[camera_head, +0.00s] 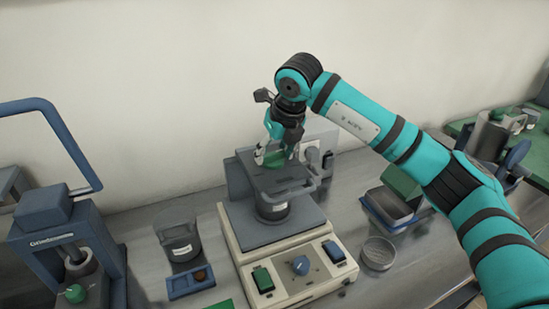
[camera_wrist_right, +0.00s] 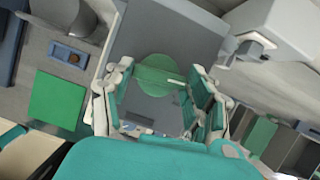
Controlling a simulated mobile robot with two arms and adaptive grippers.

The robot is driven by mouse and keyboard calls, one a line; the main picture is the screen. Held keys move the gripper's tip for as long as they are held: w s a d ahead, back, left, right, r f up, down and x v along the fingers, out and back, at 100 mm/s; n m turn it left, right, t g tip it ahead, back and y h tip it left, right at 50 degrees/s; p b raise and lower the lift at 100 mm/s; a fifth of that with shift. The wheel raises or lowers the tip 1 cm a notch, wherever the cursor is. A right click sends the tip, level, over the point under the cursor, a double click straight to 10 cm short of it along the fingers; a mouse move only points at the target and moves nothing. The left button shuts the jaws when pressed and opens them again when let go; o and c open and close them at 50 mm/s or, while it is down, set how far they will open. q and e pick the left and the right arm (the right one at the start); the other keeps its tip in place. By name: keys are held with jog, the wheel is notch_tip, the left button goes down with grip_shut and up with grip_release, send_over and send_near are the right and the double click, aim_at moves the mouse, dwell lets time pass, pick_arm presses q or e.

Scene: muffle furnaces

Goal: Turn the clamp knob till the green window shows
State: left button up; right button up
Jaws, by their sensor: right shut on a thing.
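The clamp knob (camera_wrist_right: 156,72) is a round green disc with a pale bar at its right side. In the right wrist view it lies between the two fingers of my right gripper (camera_wrist_right: 161,78). In the head view my right gripper (camera_head: 272,156) points down at the top of the clamp, shut on the knob, which its fingers mostly hide. The clamp's dark top plate (camera_head: 285,181) sits above a dark labelled jar (camera_head: 272,207) on the machine's grey platform. I cannot make out a green window on the clamp. My left gripper is not in view.
The machine's cream base (camera_head: 312,284) has a blue dial (camera_head: 300,265) and two switches in front. A blue grinder (camera_head: 62,235) and a grey jar (camera_head: 180,238) stand to the left.

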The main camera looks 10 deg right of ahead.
jog(key=shift+m+h+b, duration=0.3)
jog(key=shift+m+b, duration=0.15)
jog(key=shift+m, duration=0.35)
jog(key=o, duration=1.2)
jog(key=v, duration=1.2)
